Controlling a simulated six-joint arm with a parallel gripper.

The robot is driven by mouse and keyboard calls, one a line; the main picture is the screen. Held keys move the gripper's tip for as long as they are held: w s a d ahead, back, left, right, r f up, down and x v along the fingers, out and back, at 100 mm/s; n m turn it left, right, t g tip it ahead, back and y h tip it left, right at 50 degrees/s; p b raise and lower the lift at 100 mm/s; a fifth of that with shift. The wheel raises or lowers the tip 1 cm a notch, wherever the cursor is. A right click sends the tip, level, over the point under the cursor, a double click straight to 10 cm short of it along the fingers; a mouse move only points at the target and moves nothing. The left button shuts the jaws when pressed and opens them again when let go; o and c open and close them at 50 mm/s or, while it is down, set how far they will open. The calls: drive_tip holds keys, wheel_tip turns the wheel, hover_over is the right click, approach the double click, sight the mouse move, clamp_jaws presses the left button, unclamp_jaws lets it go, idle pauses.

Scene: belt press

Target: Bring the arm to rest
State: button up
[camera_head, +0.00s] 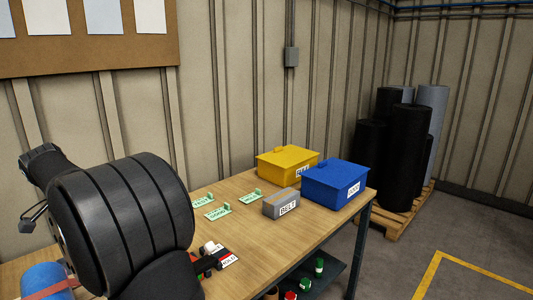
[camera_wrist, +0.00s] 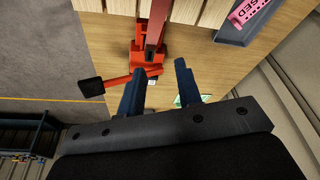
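My gripper (camera_wrist: 160,68) shows in the wrist view with its two dark blue fingers apart and nothing held between them. Beyond the fingers, a red device (camera_wrist: 150,52) with a red arm and a black-ended handle (camera_wrist: 92,88) stands on the wooden table. The gap between the fingers and the device is hard to judge. In the head view my dark arm fills the lower left and hides part of the table. I cannot make out the fingers there.
On the table (camera_head: 240,237) are a yellow lidded box (camera_head: 287,168), a blue lidded box (camera_head: 334,188), a grey box (camera_head: 281,204) and green label stands (camera_head: 218,213). A blue roll (camera_head: 42,279) is at lower left. Black rolls (camera_head: 405,155) stand on a pallet at right.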

drive_tip(key=s+d+r+m, duration=0.2)
drive_tip(key=s+d, duration=0.1)
drive_tip(key=s, duration=0.2)
drive_tip(key=s+d+r+m+h, duration=0.1)
drive_tip(key=s+d+r+m, duration=0.1)
drive_tip(key=s, duration=0.4)
drive_tip(key=shift+s+d+m+g, duration=0.3)
drive_tip(key=shift+d+m, duration=0.2)
drive_tip(key=shift+d, duration=0.5)
drive_tip(key=o, duration=0.6)
drive_tip(key=shift+w+d, duration=0.15)
drive_tip(key=shift+w, duration=0.1)
drive_tip(key=o, duration=0.9)
drive_tip(key=w+d+m+g+y, duration=0.1)
drive_tip(key=w+d+m, duration=0.2)
drive_tip(key=w, duration=0.2)
drive_tip(key=shift+d+f, duration=0.3)
drive_tip(key=shift+d, duration=0.05)
drive_tip(key=w+d+r+m+t+y, duration=0.1)
drive_tip(key=w+d+m+y, duration=0.2)
drive_tip(key=w+d+m, duration=0.65)
drive_tip(key=w+d+r+m+t+y, duration=0.15)
drive_tip(key=w+d+m, duration=0.45)
drive_tip(key=d, duration=0.6)
drive_tip(key=x, duration=1)
drive_tip(key=shift+a+f, duration=0.2)
